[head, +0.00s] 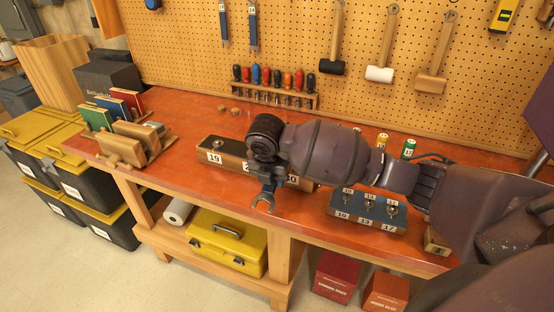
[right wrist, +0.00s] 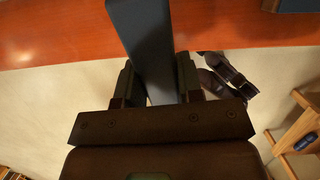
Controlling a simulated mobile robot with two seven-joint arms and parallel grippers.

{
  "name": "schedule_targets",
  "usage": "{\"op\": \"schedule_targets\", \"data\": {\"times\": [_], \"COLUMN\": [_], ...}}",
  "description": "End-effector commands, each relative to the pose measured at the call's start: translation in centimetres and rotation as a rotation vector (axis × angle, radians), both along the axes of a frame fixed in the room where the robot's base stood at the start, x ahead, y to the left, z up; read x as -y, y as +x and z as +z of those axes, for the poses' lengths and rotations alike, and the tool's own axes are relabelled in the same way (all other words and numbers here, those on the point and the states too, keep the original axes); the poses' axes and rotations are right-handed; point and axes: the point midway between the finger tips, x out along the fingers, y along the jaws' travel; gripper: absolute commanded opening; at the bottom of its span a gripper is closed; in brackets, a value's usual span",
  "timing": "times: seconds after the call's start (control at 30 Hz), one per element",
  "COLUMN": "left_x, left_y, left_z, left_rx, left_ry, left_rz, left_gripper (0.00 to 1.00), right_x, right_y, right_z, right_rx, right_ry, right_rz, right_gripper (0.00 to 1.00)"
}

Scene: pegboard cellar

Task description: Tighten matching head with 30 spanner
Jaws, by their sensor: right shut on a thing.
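My right gripper (head: 268,183) is shut on a blue-grey spanner (head: 263,201), whose open jaw points down toward the bench's front edge in the head view. The right wrist view shows the spanner's flat shank (right wrist: 143,40) between the two fingers (right wrist: 150,85). Just behind the gripper is a long dark block (head: 226,158) with white labels; 19 and 30 are readable, and the middle label is mostly covered. My right wrist and forearm hide much of the block's top; one bolt head (head: 217,145) shows above 19. My left gripper is not in the head view.
A blue block (head: 367,210) with bolts labelled 10, 13 and 17 stands to the right on the red bench (head: 185,125). Two spanners (head: 253,27) hang on the pegboard, above a screwdriver rack (head: 275,95). Wooden holders (head: 125,148) stand at left.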

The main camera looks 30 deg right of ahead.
Motion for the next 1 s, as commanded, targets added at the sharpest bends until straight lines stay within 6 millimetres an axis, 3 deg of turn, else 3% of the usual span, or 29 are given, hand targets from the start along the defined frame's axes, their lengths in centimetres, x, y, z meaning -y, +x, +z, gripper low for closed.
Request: {"op": "schedule_targets", "data": {"times": [0.2, 0.4, 0.67, 1.0], "left_x": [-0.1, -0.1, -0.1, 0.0], "left_y": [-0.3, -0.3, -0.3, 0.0], "left_z": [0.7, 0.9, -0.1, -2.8], "left_rx": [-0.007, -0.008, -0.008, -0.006], "left_ry": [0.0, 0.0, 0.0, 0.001], "left_rz": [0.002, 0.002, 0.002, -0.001], "left_gripper": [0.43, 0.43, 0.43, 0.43], "right_x": [0.3, 0.4, 0.3, 0.3], "right_y": [-0.8, -1.4, -1.5, -1.5], "right_z": [3.8, 5.5, 4.9, 2.0], "right_rx": [-0.121, -0.169, -0.173, -0.173], "right_ry": [0.138, 0.193, 0.198, 0.2], "right_rz": [-0.081, -0.101, -0.102, -0.101], "right_gripper": [0.0, 0.0, 0.0, 0.0]}}
